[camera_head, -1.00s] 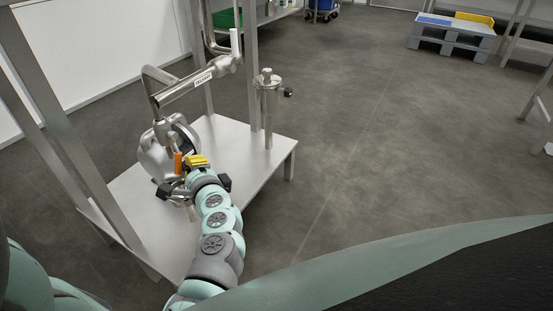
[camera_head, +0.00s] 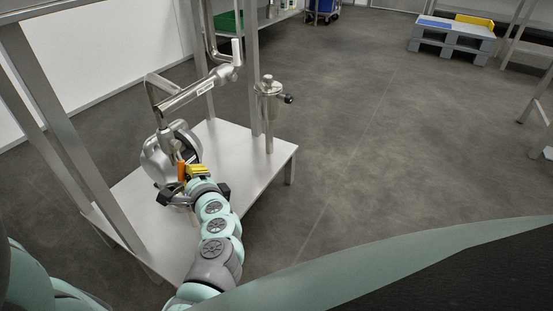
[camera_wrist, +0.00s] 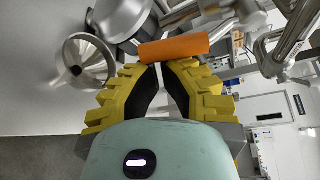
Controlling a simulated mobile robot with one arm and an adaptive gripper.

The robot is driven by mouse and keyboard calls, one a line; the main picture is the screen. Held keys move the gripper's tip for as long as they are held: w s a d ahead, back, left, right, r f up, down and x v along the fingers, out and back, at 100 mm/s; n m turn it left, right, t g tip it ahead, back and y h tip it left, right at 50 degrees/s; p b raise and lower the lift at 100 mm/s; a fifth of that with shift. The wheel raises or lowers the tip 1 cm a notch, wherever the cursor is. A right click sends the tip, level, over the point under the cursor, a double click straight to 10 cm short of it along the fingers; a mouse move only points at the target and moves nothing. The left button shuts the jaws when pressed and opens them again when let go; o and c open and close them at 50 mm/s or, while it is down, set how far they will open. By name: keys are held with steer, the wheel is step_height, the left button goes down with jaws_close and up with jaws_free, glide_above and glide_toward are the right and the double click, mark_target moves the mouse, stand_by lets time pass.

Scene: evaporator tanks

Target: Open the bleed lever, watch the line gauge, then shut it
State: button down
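The orange bleed lever handle (camera_head: 182,172) stands roughly upright at the front of the steel pipework in the head view. In the wrist view the orange handle (camera_wrist: 173,48) lies across the picture just beyond my fingertips. My gripper (camera_head: 196,170) is right beside the handle; its yellow fingers (camera_wrist: 159,66) arch together with their tips nearly meeting. The handle is not seen between the fingers; I cannot tell whether the tips touch it. No readable gauge face shows in either view.
Steel pipe (camera_head: 190,95) rises above a rounded steel vessel on a low metal table (camera_head: 235,150). A steel cylinder with a black knob (camera_head: 288,99) stands at the table's right. Frame posts (camera_head: 60,110) stand left. A steel funnel (camera_wrist: 85,60) shows in the wrist view.

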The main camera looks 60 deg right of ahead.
mark_target(182, 175)
steer(key=shift+s+a+r+m+p, duration=0.15)
steer(key=shift+a+r+m+p, duration=0.2)
steer(key=shift+p, duration=0.8)
steer(key=a+m+y+p, duration=0.1)
steer(key=p, duration=0.2)
steer(key=r+m+g+p, duration=0.1)
steer(key=p, duration=0.3)
steer(key=shift+a+r+y, duration=0.15)
steer(key=shift+a+y, duration=0.2)
steer(key=shift+y, duration=0.05)
steer(key=a+r+m+y+p, duration=0.1)
steer(key=p, duration=0.2)
steer(key=a+r+m+g+y+p, duration=0.1)
steer(key=m+y+p, duration=0.1)
steer(key=p, duration=0.2)
steer(key=a+r+m+y+p, duration=0.1)
steer(key=a+m+p, duration=0.1)
steer(key=p, duration=0.2)
steer(key=shift+s+y, duration=0.15)
steer(key=shift+y, duration=0.25)
steer(key=shift+a+r+m+y+p, duration=0.3)
steer(key=shift+r+m+y+p, duration=0.15)
steer(key=shift+p, duration=0.25)
steer(key=shift+f, duration=0.1)
